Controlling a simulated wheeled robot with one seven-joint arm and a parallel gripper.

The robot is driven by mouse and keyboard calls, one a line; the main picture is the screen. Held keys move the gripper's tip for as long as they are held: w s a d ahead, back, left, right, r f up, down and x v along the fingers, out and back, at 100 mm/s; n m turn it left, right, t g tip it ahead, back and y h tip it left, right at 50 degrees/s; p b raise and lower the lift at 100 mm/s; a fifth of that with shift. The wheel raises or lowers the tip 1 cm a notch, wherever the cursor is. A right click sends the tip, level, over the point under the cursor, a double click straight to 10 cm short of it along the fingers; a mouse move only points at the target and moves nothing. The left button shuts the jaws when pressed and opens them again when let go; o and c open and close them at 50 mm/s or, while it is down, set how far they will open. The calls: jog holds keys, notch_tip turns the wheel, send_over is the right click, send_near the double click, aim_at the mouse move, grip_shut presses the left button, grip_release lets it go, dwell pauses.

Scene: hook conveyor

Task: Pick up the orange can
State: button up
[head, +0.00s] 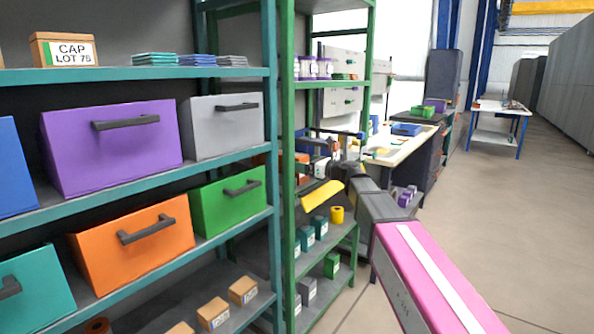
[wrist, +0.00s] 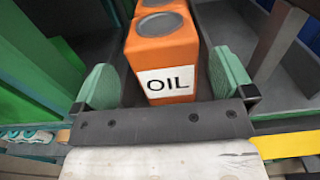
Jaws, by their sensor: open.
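The orange can (wrist: 163,50) has a grey round lid and a white label reading OIL. In the wrist view it stands upright between the two green finger pads of my gripper (wrist: 165,80). The jaws are open, with a gap on the left side and a narrower one on the right. A second orange can (wrist: 160,3) stands right behind it, mostly cut off by the picture's top edge. In the head view my gripper (head: 318,150) reaches in at the green shelf, partly behind its posts; the can cannot be told clearly there.
The green shelf post (head: 287,170) stands close beside my gripper. The teal rack (head: 235,225) with coloured bins is at left. The floor (head: 490,200) at right is clear.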

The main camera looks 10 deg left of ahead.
aim_at(297, 160)
jog(key=shift+x, duration=2.65)
jog(key=shift+w+d+r, duration=0.1)
jog(key=shift+w+r, duration=0.05)
jog(key=c, duration=1.2)
